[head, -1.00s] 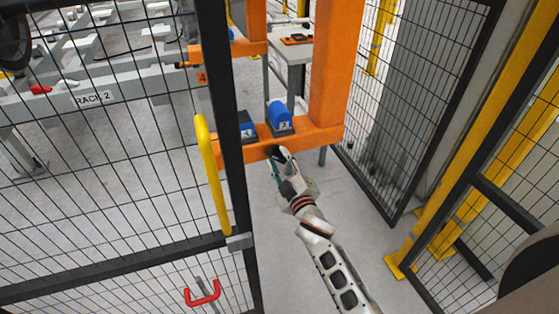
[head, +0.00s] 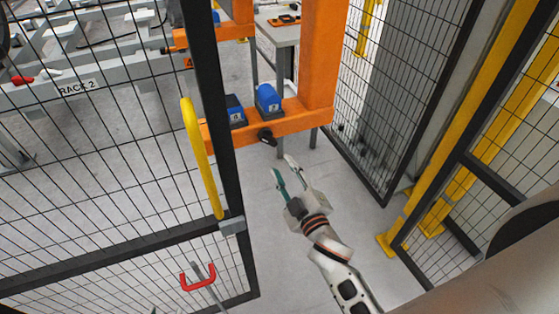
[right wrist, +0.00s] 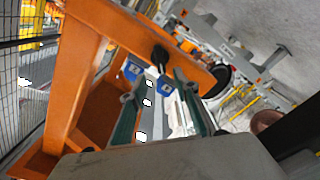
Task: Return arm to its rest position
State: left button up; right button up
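My right gripper (head: 283,166) is in the open gateway, in front of and below the orange beam (head: 285,122). Its two green-lined fingers are apart and nothing is between them; the right wrist view shows the open fingers (right wrist: 154,86) too. A black knob (head: 266,136) on the beam's near face is clear of the fingers. It also shows in the right wrist view (right wrist: 160,54), beyond the fingers. My left gripper is not clearly made out; only small dark bits show at the bottom edge of the head view.
Two blue-topped blocks (head: 268,98) (head: 234,110) sit on the beam. Mesh panels and yellow posts (head: 460,130) stand right. Floor around my right gripper is clear.

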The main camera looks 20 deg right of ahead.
jog(key=shift+s, duration=0.3)
